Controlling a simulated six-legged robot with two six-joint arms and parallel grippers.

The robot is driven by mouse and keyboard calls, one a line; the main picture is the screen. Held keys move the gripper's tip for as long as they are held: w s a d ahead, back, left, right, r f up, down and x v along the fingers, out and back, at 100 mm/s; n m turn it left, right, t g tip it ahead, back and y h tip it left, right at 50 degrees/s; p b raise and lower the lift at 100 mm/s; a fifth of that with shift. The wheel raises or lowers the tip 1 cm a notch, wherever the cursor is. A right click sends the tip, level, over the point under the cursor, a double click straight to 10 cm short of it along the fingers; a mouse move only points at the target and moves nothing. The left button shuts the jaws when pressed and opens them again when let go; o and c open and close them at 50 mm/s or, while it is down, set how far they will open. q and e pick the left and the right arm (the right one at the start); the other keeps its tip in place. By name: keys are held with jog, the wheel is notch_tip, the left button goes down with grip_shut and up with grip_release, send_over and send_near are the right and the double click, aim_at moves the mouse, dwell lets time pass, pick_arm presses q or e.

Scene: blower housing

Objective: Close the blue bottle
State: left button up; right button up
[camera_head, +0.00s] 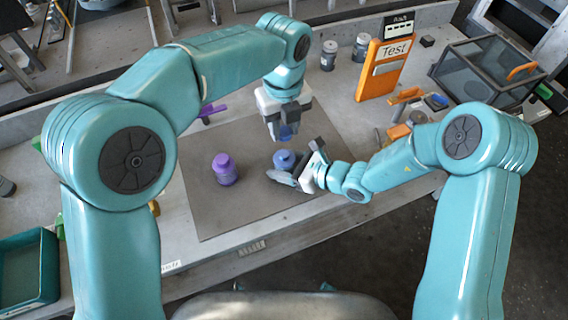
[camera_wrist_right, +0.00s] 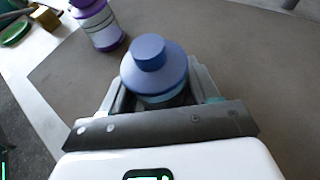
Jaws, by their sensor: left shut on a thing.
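The blue bottle (camera_head: 285,160) stands on the grey mat, and its blue top faces up in the right wrist view (camera_wrist_right: 152,68). My right gripper (camera_head: 290,168) is low beside it, with its fingers on either side of the bottle. Whether they press on the bottle cannot be told. My left gripper (camera_head: 287,126) points down above and just behind the bottle. It is shut on a small blue cap (camera_head: 287,133), mostly hidden by the fingers. The cap is apart from the bottle.
A purple bottle (camera_head: 225,169) stands left on the mat (camera_head: 245,215) and shows in the right wrist view (camera_wrist_right: 97,22). An orange Test binder (camera_head: 382,70), grey jars (camera_head: 329,56) and a glass box (camera_head: 490,68) are at the back right. The mat's front is clear.

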pick_arm(q)
jog(key=shift+s, duration=0.1)
pick_arm(e)
jog(key=c, duration=0.7)
pick_arm(q)
send_over(285, 154)
jog(key=shift+f, duration=2.45)
jog(key=shift+f, duration=0.1)
jog(key=shift+f, duration=0.8)
jog(key=shift+f, duration=0.55)
pick_arm(e)
grip_shut()
pick_arm(q)
jog(key=m, duration=0.9)
jog(key=shift+m, duration=0.4)
